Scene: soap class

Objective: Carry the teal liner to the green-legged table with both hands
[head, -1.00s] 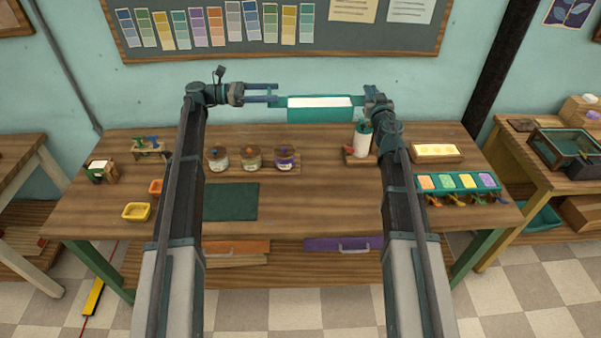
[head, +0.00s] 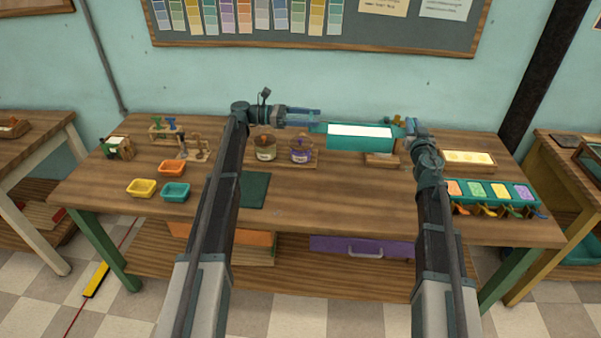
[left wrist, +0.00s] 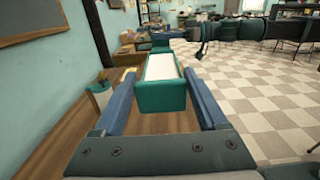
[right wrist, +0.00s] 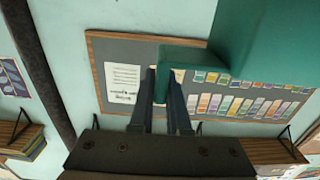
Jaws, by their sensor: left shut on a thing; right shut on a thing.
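The teal liner (head: 345,143) is a long open box with a white inside, held up level above the back of the green-legged table (head: 340,205). My left gripper (head: 318,121) is shut on its left end and my right gripper (head: 408,131) on its right end. In the left wrist view the liner (left wrist: 160,98) lies between my left fingers (left wrist: 162,75), its far end toward the other arm. In the right wrist view my right fingers (right wrist: 161,85) close at a teal end tab, with the liner's body (right wrist: 275,40) at the upper right.
The table's left holds orange (head: 172,168), yellow (head: 141,188) and teal (head: 175,192) tubs. Jars (head: 301,151) stand near the liner, a dark green mat (head: 255,190) in front. A colour rack (head: 490,192) and a wooden tray (head: 468,158) sit right. The front middle is clear.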

